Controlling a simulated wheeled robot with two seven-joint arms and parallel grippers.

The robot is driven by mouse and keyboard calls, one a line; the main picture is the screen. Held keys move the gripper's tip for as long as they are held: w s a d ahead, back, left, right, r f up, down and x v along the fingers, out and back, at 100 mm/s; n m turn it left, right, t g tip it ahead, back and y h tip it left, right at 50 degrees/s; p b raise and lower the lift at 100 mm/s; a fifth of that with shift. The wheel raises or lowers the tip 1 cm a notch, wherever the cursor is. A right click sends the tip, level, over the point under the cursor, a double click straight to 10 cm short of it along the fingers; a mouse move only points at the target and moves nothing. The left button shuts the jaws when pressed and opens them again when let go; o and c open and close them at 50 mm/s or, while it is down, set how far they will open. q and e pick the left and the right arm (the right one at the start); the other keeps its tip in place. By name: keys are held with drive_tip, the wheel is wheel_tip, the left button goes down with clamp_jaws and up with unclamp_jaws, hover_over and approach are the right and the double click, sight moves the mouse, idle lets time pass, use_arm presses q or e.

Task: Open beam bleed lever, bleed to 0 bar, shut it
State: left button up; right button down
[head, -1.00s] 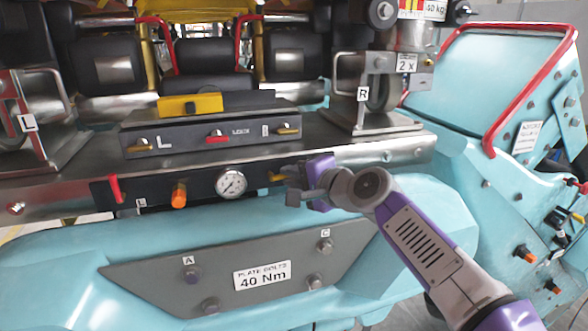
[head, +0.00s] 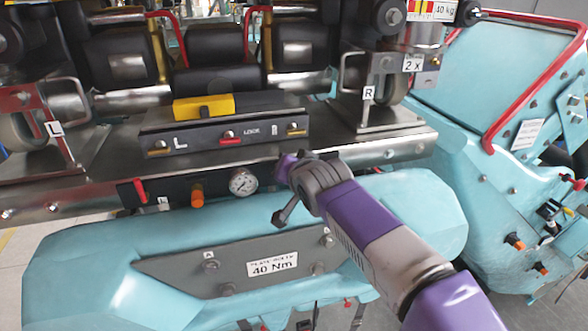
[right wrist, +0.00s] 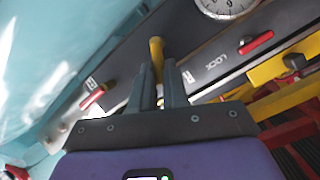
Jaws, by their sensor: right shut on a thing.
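The beam bleed lever appears to be the yellow lever (right wrist: 157,48) in the right wrist view, between my right gripper's two fingers. In the head view my gripper and wrist hide it. My right gripper (right wrist: 160,72) is shut on this lever. In the head view the gripper (head: 283,170) is at the dark panel, just right of the round pressure gauge (head: 243,182). The gauge has a white face, and its needle is too small to read. Part of the gauge (right wrist: 228,5) also shows at the top of the right wrist view. My left gripper is not in view.
An orange knob (head: 197,195) and a red lever (head: 139,191) sit left of the gauge. A lock box (head: 222,131) with a yellow block is above. A teal body with a "40 Nm" plate (head: 272,265) lies below. Another red handle (right wrist: 93,97) is left of the fingers.

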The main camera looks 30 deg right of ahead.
drive_tip(key=shift+w+a+n+h+b, duration=0.1)
drive_tip(key=shift+a+n+h+b, duration=0.35)
drive_tip(key=shift+n+h+b, duration=0.45)
drive_tip(key=shift+w+a+r+n+g+h+b, duration=0.1)
drive_tip(key=shift+a+n+g+h+b, duration=0.3)
drive_tip(key=shift+n+b, duration=0.5)
drive_tip(key=shift+a, duration=0.1)
drive_tip(key=c, duration=1.1)
unclamp_jaws()
drive_tip(key=shift+b+v, duration=0.45)
drive_tip(key=shift+v, duration=3.35)
drive_tip(key=shift+a, duration=0.15)
